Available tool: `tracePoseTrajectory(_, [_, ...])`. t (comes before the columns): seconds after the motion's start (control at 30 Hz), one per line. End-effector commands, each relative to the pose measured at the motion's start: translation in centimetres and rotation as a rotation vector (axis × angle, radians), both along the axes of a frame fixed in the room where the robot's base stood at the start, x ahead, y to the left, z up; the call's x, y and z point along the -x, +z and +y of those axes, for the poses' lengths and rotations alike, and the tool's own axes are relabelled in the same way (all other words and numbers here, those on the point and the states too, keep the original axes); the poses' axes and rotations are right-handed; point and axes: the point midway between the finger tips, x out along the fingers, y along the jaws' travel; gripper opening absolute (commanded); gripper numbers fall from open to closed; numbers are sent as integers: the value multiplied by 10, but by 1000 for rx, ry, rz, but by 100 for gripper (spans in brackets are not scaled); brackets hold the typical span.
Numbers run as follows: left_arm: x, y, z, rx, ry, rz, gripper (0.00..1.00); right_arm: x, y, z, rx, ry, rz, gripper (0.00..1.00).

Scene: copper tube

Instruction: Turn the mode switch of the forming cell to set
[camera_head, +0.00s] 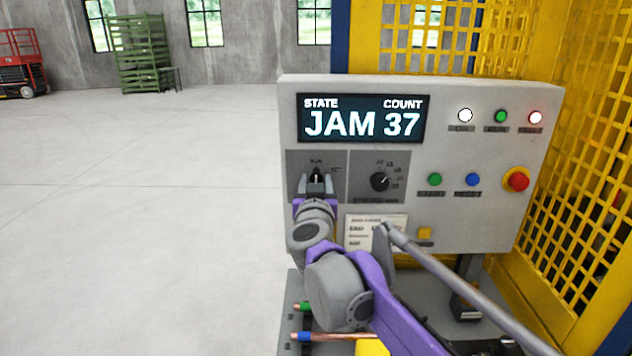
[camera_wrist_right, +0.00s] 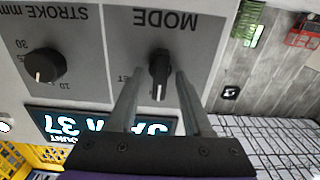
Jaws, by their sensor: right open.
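The mode switch (camera_head: 316,174) is a black knob on a dark grey plate at the left of the forming cell's panel. In the right wrist view the mode switch (camera_wrist_right: 159,72) appears upside down, with its white pointer line toward the display, at the RUN mark in the head view. The set mark is to the knob's right in the head view. My right gripper (camera_head: 316,186) is open at the switch. In the wrist view the fingers of my right gripper (camera_wrist_right: 161,76) lie either side of the knob, with gaps visible; contact is not seen. My left gripper is out of view.
The display (camera_head: 361,119) reads JAM 37. The stroke knob (camera_head: 380,182) is just right of the mode switch. Buttons and a red emergency stop (camera_head: 516,180) are farther right. A yellow mesh guard (camera_head: 590,170) stands at the right. The floor left of the panel is clear.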

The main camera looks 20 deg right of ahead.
Motion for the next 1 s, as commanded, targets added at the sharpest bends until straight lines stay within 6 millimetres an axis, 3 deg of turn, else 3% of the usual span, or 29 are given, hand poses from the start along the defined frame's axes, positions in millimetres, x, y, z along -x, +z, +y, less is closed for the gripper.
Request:
tracePoseTrajectory(0.17, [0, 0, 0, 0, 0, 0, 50, 0, 0, 0, 0, 0, 0, 46])
tracePoseTrajectory(0.43, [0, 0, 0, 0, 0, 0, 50, 0, 0, 0, 0, 0, 0, 0])
tracePoseTrajectory(1.0, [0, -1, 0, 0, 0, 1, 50, 1, 0, 0, -69, 0, -20, 0])
